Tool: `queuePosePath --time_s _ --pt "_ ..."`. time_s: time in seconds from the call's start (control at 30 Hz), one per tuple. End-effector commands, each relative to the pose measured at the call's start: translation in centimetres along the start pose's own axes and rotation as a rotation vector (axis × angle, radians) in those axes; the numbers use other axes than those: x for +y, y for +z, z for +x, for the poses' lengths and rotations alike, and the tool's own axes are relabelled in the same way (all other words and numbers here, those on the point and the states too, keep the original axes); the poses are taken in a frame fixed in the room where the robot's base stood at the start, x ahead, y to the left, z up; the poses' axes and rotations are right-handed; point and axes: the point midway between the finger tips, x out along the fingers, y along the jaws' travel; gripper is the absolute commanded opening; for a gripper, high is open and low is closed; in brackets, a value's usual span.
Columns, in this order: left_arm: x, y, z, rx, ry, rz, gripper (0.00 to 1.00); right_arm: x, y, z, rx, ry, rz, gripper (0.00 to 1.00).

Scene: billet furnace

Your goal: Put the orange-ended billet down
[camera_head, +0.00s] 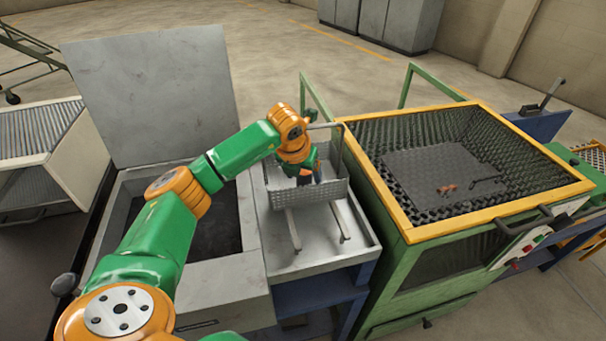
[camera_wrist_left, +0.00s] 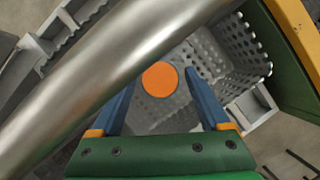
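My left gripper (camera_head: 309,180) reaches down into a perforated metal basket (camera_head: 298,202) on the grey stand. In the left wrist view its two blue fingers (camera_wrist_left: 162,77) are spread, with a round orange end, that of the orange-ended billet (camera_wrist_left: 160,79), between them. A narrow gap shows on each side of the orange end. The end faces the wrist camera; the billet's body is hidden beneath it. The perforated basket floor and wall (camera_wrist_left: 238,50) show around it. In the head view the gripper hides the billet. My right gripper is not in view.
A thick metal bar (camera_wrist_left: 95,80) crosses the left wrist view close to the camera. To the right of the basket stands a green bin with a yellow rim (camera_head: 487,212) and mesh walls. A grey box with its lid (camera_head: 150,95) raised stands to the left.

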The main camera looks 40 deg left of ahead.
Motion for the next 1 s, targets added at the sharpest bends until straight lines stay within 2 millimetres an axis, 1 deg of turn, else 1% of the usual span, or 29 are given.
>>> queuePosePath --time_s 0.1,0.17,0.27,0.5,0.6,0.73,1.0 --pt "0.0 0.2 -0.4 -0.001 0.000 0.000 0.79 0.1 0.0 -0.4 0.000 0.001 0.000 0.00" --pt "0.0 0.2 -0.9 -0.003 -0.001 0.000 0.79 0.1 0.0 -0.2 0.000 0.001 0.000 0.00" --pt "0.0 0.3 -2.9 -0.007 -0.002 0.001 0.79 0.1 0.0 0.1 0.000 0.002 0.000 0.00" --pt "0.0 0.2 -9.1 -0.007 -0.002 0.001 0.79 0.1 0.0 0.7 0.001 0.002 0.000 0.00" --pt "0.0 0.2 -11.0 -0.005 -0.002 -0.001 0.79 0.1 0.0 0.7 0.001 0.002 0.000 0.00" --pt "0.0 0.1 -12.2 -0.002 -0.001 0.000 0.79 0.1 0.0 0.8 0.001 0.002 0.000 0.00" --pt "0.0 0.1 -12.4 -0.001 0.000 0.000 0.79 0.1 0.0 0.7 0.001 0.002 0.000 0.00"
